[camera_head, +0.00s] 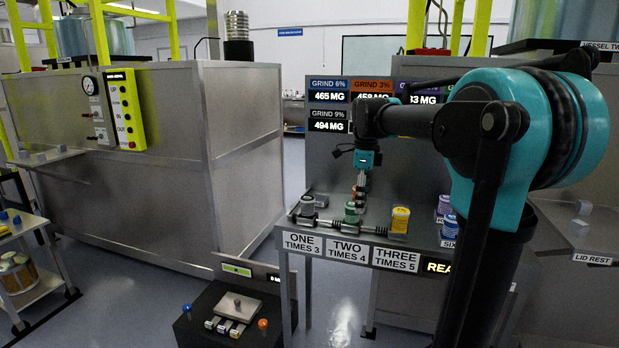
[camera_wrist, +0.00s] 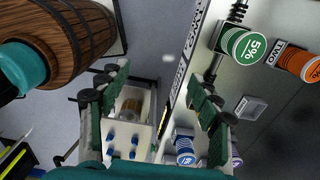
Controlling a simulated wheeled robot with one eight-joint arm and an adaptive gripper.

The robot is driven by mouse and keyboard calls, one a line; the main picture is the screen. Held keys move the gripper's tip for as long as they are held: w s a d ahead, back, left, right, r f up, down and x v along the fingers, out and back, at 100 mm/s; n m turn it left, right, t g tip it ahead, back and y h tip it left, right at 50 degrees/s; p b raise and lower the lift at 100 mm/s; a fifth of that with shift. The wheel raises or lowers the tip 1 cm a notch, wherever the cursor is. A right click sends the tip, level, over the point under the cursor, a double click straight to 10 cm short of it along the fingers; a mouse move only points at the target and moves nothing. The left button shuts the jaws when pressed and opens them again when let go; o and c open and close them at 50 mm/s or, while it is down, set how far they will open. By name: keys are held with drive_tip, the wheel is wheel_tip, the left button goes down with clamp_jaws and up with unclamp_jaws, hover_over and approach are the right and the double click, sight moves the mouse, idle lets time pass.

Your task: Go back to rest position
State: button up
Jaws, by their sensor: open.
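My gripper (camera_head: 362,182) is above the back of the labelled shelf in the head view, pointing down from my teal and black arm. In the wrist view its two dark green fingers (camera_wrist: 157,88) are spread wide apart with nothing held between them. A green-labelled 5% canister (camera_wrist: 238,46) and an orange-labelled canister (camera_wrist: 296,62) are to the right of the fingers. A blue-labelled canister (camera_wrist: 185,150) shows low between the fingers, apart from them.
The shelf front (camera_head: 345,250) bears ONE, TWO and THREE signs. A green canister (camera_head: 351,214) and a yellow canister (camera_head: 400,220) stand on it. A steel cabinet (camera_head: 240,150) is left, a black pedestal (camera_head: 215,335) below. A wooden barrel (camera_wrist: 70,35) shows in the wrist view.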

drive_tip(key=s+d+f+n+t, duration=0.2)
drive_tip(key=s+f+n, duration=0.8)
drive_tip(key=f, duration=0.3)
drive_tip(key=s+d+f+n+t, duration=0.2)
drive_tip(key=s+f+n, duration=0.9)
drive_tip(key=s+f, duration=0.1)
drive_tip(key=shift+f+n, duration=0.3)
drive_tip(key=shift+f, duration=0.2)
drive_tip(key=shift+c, duration=0.2)
